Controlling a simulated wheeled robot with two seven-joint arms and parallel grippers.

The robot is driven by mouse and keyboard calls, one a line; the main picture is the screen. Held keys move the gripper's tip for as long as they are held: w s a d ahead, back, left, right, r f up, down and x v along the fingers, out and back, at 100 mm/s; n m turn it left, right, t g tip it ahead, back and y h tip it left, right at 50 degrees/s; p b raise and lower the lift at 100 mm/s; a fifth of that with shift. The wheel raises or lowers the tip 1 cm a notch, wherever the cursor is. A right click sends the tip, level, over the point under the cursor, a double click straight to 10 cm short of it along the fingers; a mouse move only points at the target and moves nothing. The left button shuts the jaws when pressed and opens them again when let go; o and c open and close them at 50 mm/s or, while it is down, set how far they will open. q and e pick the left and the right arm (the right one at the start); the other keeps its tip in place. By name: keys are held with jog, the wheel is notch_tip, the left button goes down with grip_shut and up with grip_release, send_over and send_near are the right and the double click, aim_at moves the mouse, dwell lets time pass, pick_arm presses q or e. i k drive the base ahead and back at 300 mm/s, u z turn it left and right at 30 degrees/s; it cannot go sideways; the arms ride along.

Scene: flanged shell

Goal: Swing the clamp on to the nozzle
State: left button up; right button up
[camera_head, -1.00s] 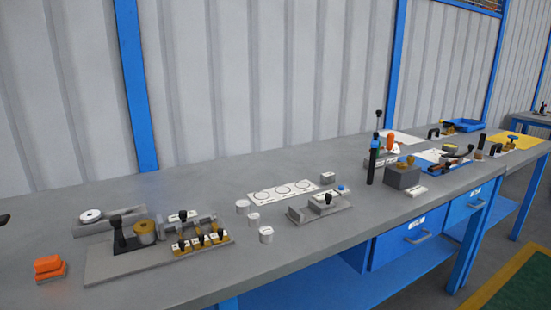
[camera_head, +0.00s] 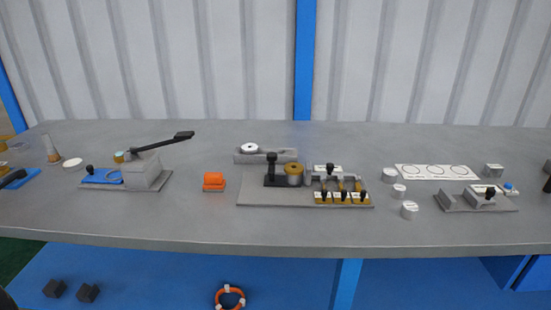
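A grey base plate (camera_head: 270,199) lies on the workbench near the middle of the view. On its left end stands a black fixture with an upright knobbed handle (camera_head: 272,163), which looks like the clamp. Right beside it is a short brass cylinder (camera_head: 293,175), which may be the nozzle. They are close together; I cannot tell whether they touch. On the plate's right part are several brass blocks (camera_head: 341,198) with black knobs and white labels. Neither of my grippers shows in the view.
An orange block (camera_head: 214,181) sits left of the plate, and a grey block with a white disc (camera_head: 250,149) behind it. A lever press (camera_head: 145,170) stands further left. White cylinders (camera_head: 409,210) and a grey fixture (camera_head: 470,202) are at right. The bench front (camera_head: 200,230) is clear.

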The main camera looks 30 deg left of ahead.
aim_at(272, 157)
jog(key=z, duration=0.2)
jog(key=i, duration=0.35)
jog(key=u, duration=1.25)
